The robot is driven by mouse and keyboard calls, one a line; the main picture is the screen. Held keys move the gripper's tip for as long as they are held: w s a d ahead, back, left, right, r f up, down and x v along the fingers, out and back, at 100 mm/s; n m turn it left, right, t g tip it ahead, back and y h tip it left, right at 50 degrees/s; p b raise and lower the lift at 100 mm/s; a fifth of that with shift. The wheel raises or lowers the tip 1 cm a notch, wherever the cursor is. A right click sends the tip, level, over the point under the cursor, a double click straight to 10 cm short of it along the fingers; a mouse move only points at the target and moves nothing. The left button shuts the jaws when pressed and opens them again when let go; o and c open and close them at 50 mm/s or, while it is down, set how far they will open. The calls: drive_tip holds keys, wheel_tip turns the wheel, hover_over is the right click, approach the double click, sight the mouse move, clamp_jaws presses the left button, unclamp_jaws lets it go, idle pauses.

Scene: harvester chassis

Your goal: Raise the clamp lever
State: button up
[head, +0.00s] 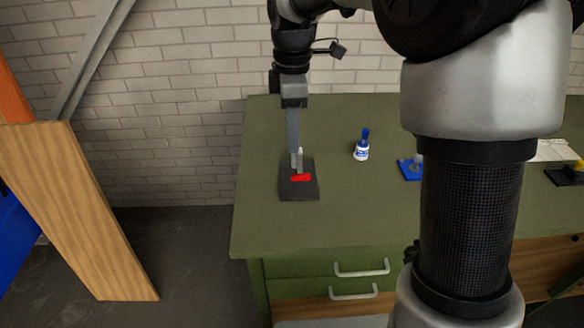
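The clamp sits on a dark grey square base (298,192) near the left end of the green workbench. Its red lever (301,178) lies low and looks roughly level over the base. A small light grey upright part (298,160) stands just behind the red piece. My gripper (294,150) points straight down from above, with its tips at or just behind this upright part. I cannot tell whether they touch it. The fingers are seen as one narrow grey strip, so their opening does not show.
A small white and blue bottle (361,146) stands on the green workbench (350,215) right of the clamp. A blue block (410,169) is farther right, partly hidden by my arm. A white brick wall (190,90) is behind. The bench top in front of the clamp is clear.

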sight(292, 175)
wheel_tip(292, 175, down, 11)
drive_tip(key=shift+f+b, duration=0.1)
drive_tip(key=shift+b, duration=0.3)
clamp_jaws()
